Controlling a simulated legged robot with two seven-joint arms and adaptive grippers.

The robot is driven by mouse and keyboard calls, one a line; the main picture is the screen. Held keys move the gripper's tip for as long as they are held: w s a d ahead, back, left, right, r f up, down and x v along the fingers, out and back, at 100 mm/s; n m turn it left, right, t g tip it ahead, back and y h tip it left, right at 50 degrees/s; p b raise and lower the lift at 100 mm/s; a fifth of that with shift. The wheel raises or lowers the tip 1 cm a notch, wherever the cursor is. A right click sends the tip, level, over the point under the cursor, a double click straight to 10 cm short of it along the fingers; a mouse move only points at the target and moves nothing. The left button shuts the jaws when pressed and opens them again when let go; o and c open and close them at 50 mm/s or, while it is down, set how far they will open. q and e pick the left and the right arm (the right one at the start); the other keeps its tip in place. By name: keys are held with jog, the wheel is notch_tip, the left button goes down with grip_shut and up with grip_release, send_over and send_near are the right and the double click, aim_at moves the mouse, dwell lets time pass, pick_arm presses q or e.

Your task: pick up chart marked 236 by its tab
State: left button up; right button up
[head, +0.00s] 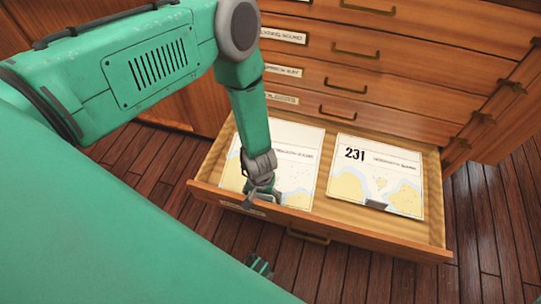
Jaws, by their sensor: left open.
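An open drawer (345,236) holds two charts lying flat side by side. The left chart (298,150) has its number hidden behind my left arm, so I cannot read whether it is 236. No tab shows on it; its lower edge is partly covered by my gripper. The right chart (380,165) is marked 231 and has a dark tab (376,205) at its lower edge. My left gripper (261,197) is open and points down over the lower part of the left chart, near the drawer front. I cannot tell if it touches the chart.
The wooden cabinet (420,60) rises behind the open drawer, with several closed, labelled drawers and protruding handles. The drawer's front and side walls stand around the charts. Dark plank floor (480,235) is clear to the right.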

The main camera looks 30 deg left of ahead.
pick_arm(q)
jog(key=f, duration=0.3)
jog(key=shift+a+b, duration=0.2)
jog(key=shift+b, duration=0.2)
jog(key=shift+d+r, duration=0.15)
jog(key=c, duration=1.4)
jog(key=shift+r, duration=0.1)
